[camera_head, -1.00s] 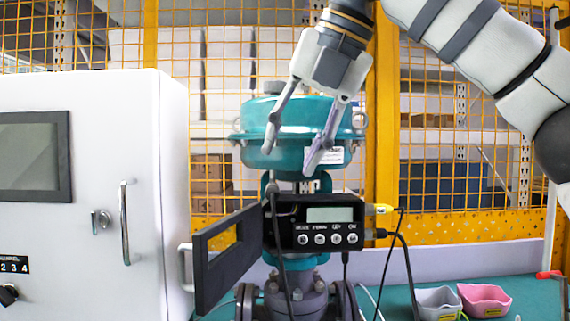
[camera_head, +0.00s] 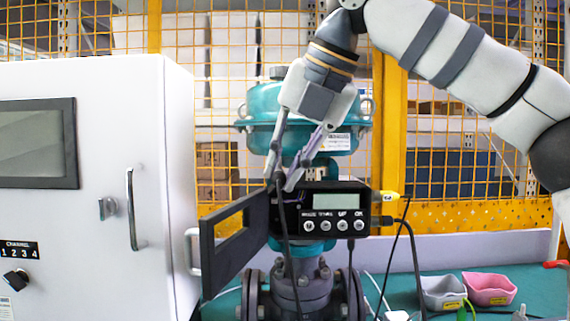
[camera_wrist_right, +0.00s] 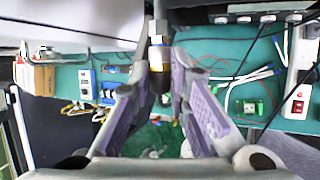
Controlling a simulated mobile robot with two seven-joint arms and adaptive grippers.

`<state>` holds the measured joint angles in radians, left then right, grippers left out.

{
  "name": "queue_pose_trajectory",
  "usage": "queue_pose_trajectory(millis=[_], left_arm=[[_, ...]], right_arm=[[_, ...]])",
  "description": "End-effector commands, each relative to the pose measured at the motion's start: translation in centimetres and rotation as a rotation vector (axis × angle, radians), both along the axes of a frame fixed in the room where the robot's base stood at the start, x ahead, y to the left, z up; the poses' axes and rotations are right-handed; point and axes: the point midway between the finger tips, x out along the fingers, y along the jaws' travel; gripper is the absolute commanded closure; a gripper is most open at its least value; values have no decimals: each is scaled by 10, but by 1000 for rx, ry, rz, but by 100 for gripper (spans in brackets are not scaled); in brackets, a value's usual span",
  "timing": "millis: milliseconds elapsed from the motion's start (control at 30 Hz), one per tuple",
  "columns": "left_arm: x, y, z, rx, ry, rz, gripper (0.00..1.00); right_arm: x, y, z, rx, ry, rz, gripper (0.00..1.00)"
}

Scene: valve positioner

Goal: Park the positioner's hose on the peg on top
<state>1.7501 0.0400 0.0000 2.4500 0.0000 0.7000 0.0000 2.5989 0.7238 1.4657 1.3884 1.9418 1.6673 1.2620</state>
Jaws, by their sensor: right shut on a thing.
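The positioner (camera_head: 333,222) is a black box with a display and a row of buttons, mounted in front of the teal valve actuator (camera_head: 262,105). Its black door (camera_head: 231,243) stands open to the left. My right gripper (camera_head: 281,184) is at the box's upper left corner, pointing down. It is shut on the hose, whose dark length (camera_head: 285,235) hangs from the fingertips in front of the valve. I cannot make out the peg clearly; the gripper partly covers the box top. My left gripper is not in view.
A white cabinet (camera_head: 95,190) with a handle stands close at the left. Grey (camera_head: 442,292) and pink (camera_head: 490,288) bins sit on the teal bench at the right. A yellow mesh fence is behind.

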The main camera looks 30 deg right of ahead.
Motion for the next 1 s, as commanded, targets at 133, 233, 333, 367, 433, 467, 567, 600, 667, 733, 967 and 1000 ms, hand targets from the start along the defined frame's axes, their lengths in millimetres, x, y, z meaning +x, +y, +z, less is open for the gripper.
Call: queue_pose_trajectory(millis=[133, 233, 333, 367, 433, 467, 567, 600, 667, 733, 967, 1000], left_arm=[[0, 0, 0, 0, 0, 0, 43], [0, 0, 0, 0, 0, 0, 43], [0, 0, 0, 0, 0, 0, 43], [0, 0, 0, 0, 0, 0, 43], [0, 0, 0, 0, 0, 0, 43], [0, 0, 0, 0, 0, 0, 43], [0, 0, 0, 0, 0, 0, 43], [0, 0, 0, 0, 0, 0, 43], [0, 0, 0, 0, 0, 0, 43], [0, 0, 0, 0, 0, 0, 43], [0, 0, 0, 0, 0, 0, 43], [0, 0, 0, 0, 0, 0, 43]], right_arm=[[0, 0, 0, 0, 0, 0, 100], [0, 0, 0, 0, 0, 0, 100], [-1, 1, 0, 0, 0, 1, 100], [-2, 1, 0, 0, 0, 1, 100], [-3, 2, 0, -1, 0, 2, 100], [-4, 2, 0, -1, -1, 1, 100], [-5, 3, 1, -1, -1, 1, 100], [-6, 3, 1, 0, -2, 1, 100], [-7, 4, 1, 0, -2, 1, 100], [-8, 4, 1, 0, -1, 1, 100], [-12, 6, 0, 0, 0, 1, 100], [-13, 6, 0, 0, 0, 1, 100]])
